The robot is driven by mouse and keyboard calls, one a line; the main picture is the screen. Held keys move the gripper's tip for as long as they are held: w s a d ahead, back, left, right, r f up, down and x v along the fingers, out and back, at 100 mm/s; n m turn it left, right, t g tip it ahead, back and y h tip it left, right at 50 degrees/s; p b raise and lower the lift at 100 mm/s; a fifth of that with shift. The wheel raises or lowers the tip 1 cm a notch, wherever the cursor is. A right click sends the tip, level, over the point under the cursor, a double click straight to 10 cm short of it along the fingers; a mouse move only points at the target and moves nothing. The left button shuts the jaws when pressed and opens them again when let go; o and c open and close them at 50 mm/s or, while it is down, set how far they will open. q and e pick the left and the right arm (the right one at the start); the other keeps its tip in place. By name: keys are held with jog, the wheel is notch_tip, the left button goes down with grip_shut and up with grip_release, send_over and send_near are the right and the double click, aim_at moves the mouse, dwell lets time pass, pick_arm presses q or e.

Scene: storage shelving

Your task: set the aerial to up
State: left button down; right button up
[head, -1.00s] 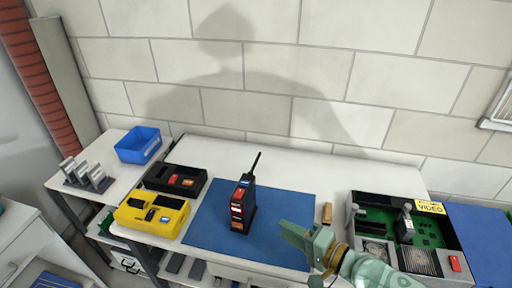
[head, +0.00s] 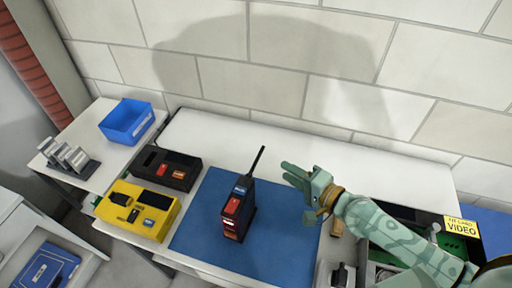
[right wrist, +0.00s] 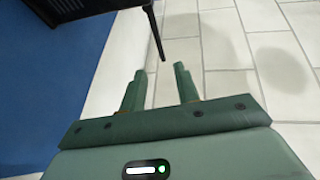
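A black radio (head: 237,209) with red panels stands upright on the blue mat (head: 197,232). Its thin black aerial (head: 257,161) rises from the top and leans a little to the right in the head view. My right gripper (head: 287,174) is to the right of the aerial, apart from it, at about its height. In the right wrist view the two fingers (right wrist: 160,78) are parted with nothing between them. The aerial's tip (right wrist: 163,58) shows just beyond the fingertips, and part of the radio (right wrist: 75,10) shows at the top left. My left gripper is not in view.
A yellow device (head: 138,211) and a black device (head: 165,168) lie left of the mat. A blue bin (head: 127,121) stands at the back left. An open case with a VIDEO label (head: 461,226) is partly hidden behind my right arm. The wall is behind the table.

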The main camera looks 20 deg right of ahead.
aim_at(257, 161)
jog(key=b+x, duration=0.1)
jog(key=x, duration=1.2)
jog(key=shift+w, duration=0.15)
jog(key=shift+f, duration=0.15)
grip_shut()
